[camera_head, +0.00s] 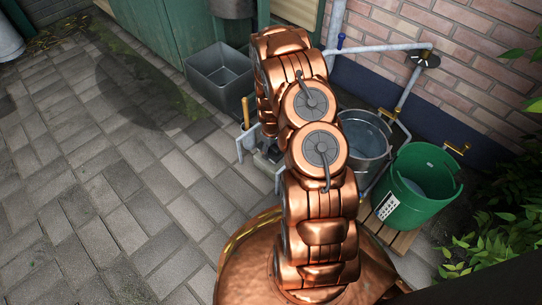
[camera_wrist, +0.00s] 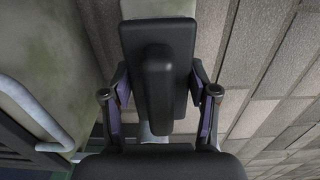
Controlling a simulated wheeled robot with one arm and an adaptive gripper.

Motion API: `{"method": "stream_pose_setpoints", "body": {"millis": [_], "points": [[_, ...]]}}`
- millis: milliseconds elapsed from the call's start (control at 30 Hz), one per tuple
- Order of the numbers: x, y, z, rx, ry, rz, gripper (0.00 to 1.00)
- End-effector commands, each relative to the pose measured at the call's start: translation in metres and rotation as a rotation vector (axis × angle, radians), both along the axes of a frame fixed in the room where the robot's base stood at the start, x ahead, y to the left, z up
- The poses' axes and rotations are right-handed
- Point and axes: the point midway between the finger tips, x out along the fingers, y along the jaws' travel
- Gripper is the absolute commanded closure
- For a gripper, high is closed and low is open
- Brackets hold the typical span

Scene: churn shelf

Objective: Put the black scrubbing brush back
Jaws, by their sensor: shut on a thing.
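In the wrist view my gripper (camera_wrist: 159,96) has one finger on each side of a black block with a raised long grip, the black scrubbing brush (camera_wrist: 158,40). The fingers are shut on it. The brush's far end lies over a pale surface (camera_wrist: 158,8), and I cannot tell whether it touches it. In the head view my copper arm hides most of the gripper and the brush.
A grey bin (camera_head: 218,76) stands at the back left. A metal bucket (camera_head: 362,150) and a green bucket (camera_head: 418,190) stand right of my arm, by a brick wall (camera_head: 445,90) with pipes and taps. A pale bent rail (camera_wrist: 38,115) shows in the wrist view. Paving (camera_head: 110,180) at left is clear.

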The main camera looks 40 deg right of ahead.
Motion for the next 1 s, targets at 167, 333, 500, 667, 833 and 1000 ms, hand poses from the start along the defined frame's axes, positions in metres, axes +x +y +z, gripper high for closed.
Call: {"method": "stream_pose_setpoints", "body": {"millis": [167, 333, 500, 667, 833, 1000], "points": [[0.0, 0.0, -0.026, -0.001, 0.0, 0.0, 0.73], [0.001, -0.001, -0.03, -0.002, -0.003, 0.001, 0.73], [0.001, -0.001, -0.03, -0.002, -0.002, 0.0, 0.73], [0.001, -0.001, -0.032, -0.002, -0.002, 0.0, 0.36], [0.001, 0.0, -0.032, -0.002, -0.002, 0.0, 0.18], [0.001, 0.0, -0.032, -0.002, -0.002, 0.0, 0.16]]}}
